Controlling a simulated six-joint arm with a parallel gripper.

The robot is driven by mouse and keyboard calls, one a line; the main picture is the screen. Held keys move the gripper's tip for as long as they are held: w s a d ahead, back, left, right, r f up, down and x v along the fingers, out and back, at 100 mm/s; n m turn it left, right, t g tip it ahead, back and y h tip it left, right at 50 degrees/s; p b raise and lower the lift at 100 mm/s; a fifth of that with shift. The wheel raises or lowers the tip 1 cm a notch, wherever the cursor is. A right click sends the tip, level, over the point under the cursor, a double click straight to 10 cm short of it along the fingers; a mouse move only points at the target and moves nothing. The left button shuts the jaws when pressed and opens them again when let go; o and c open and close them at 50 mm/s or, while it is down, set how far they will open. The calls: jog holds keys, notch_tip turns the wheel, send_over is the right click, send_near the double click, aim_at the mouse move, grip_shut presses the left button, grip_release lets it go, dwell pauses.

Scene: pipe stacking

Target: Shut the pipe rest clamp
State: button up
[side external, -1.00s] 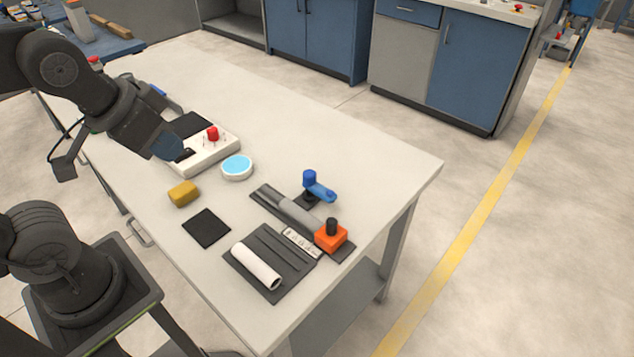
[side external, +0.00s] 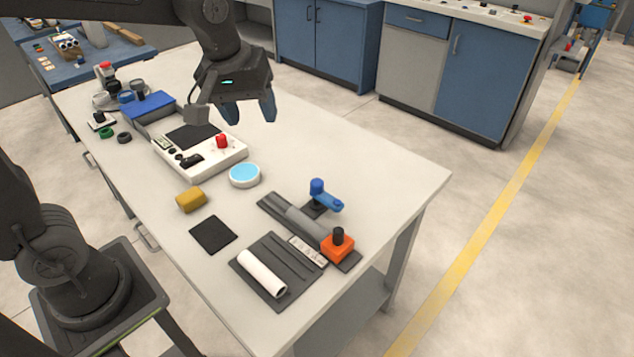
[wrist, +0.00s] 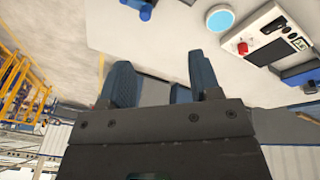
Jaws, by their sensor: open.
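The pipe rest is a dark grey rail (side external: 275,204) at the right of the table in the side view, with a grey rounded length along it. A blue lever clamp (side external: 325,196) stands at its back edge, its arm pointing right. An orange block (side external: 338,246) with a black knob sits at the rail's near end. A white pipe (side external: 262,273) lies on a dark mat in front. My gripper (side external: 249,109) is open and empty, high above the far part of the table, away from the clamp. In the wrist view a blue part, apparently the lever (wrist: 145,8), shows at the top edge beyond my fingers (wrist: 163,82).
A white control box (side external: 205,160) with a red button, a light blue round dish (side external: 244,175), a yellow block (side external: 191,199) and a black square pad (side external: 213,235) stand left of the rest. A blue bin (side external: 153,104) is farther back. The table's right corner is clear.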

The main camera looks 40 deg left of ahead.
jog(key=w+f+n+g, duration=0.2)
jog(key=w+f+n, duration=0.3)
jog(key=w, duration=0.4)
jog(key=n+g, duration=0.1)
jog(key=n, duration=0.2)
send_near(316, 181)
notch_tip(316, 181, down, 10)
jog(key=shift+f, duration=0.25)
grip_shut()
